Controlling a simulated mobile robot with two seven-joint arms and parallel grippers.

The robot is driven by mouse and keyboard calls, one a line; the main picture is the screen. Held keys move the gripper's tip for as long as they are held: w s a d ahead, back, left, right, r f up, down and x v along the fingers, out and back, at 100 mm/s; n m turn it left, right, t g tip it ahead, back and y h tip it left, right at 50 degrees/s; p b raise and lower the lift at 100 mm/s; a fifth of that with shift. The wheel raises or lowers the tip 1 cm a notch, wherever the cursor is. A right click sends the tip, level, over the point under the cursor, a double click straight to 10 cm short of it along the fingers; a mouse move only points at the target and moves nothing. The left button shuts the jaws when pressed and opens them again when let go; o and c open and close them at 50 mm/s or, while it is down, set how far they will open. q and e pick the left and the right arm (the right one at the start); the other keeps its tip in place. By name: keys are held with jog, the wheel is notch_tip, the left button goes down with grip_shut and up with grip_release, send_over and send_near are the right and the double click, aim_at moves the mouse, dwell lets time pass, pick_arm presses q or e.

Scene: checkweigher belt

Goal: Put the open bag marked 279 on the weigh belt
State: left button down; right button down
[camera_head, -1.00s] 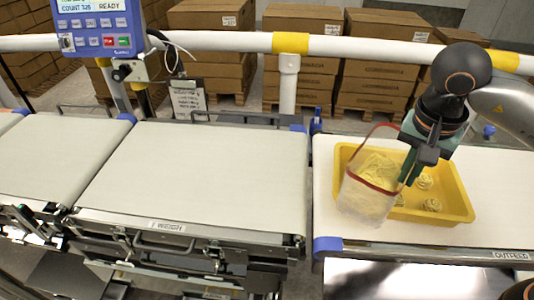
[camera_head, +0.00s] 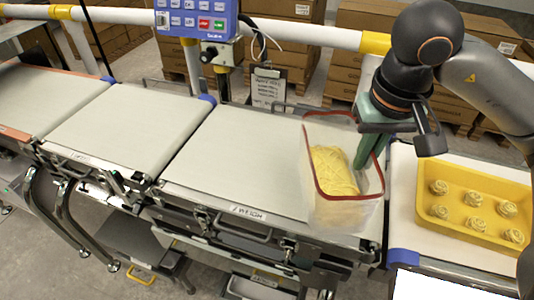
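The open bag (camera_head: 339,209) is clear with a red rim and holds yellow noodles; no number is readable on it. My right gripper (camera_head: 366,158) is shut on the bag's right rim side, its green finger at the rim. The bag hangs upright, mouth up, over the right end of the weigh belt (camera_head: 235,150). Its lower part overlaps the belt's front edge in the picture; I cannot tell whether it touches the belt. My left gripper is not in view.
A yellow tray (camera_head: 465,234) with several noodle nests sits on the outfeed belt (camera_head: 404,205) at right. Another belt (camera_head: 130,125) lies left of the weigh belt. A blue control panel (camera_head: 195,18) and white rail (camera_head: 285,30) stand behind. The weigh belt's left and middle are clear.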

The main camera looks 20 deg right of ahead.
aim_at(337, 134)
jog(key=shift+w+a, duration=0.2)
jog(key=shift+w, duration=0.1)
jog(key=w+f, duration=0.1)
jog(key=w, duration=0.2)
jog(key=w+f, duration=0.2)
jog(key=w, duration=0.1)
jog(key=w+d+f, duration=0.1)
jog(key=w, duration=0.2)
jog(key=shift+f+p, duration=0.15)
jog(key=shift+p, duration=0.15)
jog(key=w+f, duration=0.1)
jog(key=f, duration=0.1)
jog(key=w+f, duration=0.2)
jog(key=f, duration=0.1)
jog(key=w+f, duration=0.1)
jog(key=f, duration=0.2)
jog(key=shift+w+d+f+p, duration=0.25)
jog(key=shift+p, duration=0.15)
